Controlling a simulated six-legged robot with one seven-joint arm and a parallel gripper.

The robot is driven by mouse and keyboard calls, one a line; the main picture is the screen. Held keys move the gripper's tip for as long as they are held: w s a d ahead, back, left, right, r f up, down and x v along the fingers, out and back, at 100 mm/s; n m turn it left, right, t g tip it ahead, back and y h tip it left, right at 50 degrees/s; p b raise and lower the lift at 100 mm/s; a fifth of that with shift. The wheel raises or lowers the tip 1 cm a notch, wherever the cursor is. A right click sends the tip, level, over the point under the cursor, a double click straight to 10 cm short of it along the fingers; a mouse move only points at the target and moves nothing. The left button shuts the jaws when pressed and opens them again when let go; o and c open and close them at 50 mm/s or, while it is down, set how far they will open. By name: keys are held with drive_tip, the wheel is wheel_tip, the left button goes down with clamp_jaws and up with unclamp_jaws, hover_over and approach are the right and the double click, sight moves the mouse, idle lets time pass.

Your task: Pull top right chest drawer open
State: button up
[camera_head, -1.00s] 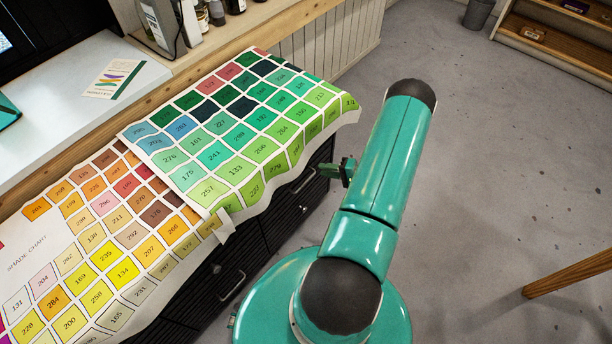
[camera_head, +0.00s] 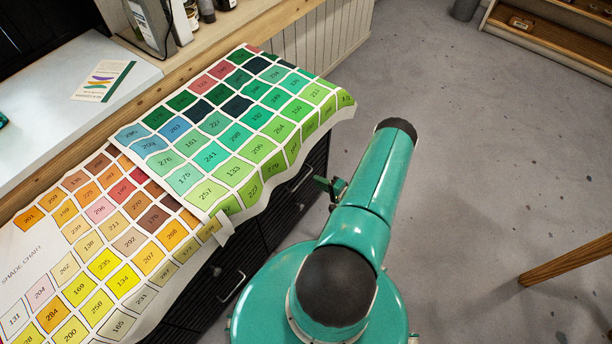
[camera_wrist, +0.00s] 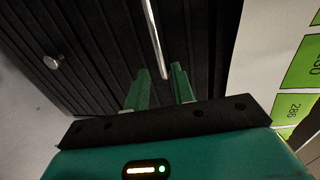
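The dark slatted chest (camera_head: 262,232) stands under the color charts. A metal bar handle (camera_head: 301,181) shows on its front near the right end, and it also shows in the wrist view (camera_wrist: 154,38). My gripper (camera_head: 322,186) is beside that front in the head view, partly hidden by my arm. In the wrist view my gripper (camera_wrist: 162,70) has its two green fingers apart, with the lower end of the bar showing between them. I cannot tell whether either finger touches the bar. No drawer visibly stands out from the chest.
A second handle (camera_head: 232,287) is lower left on the chest. A round knob (camera_wrist: 52,62) shows in the wrist view. The shade chart (camera_head: 95,245) overhangs the chest's top edge. A wooden leg (camera_head: 565,262) stands at right. The grey floor (camera_head: 470,150) is mostly clear.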

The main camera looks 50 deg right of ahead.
sight(306, 175)
drive_tip(key=x, duration=0.7)
drive_tip(key=shift+c, duration=0.5)
clamp_jaws()
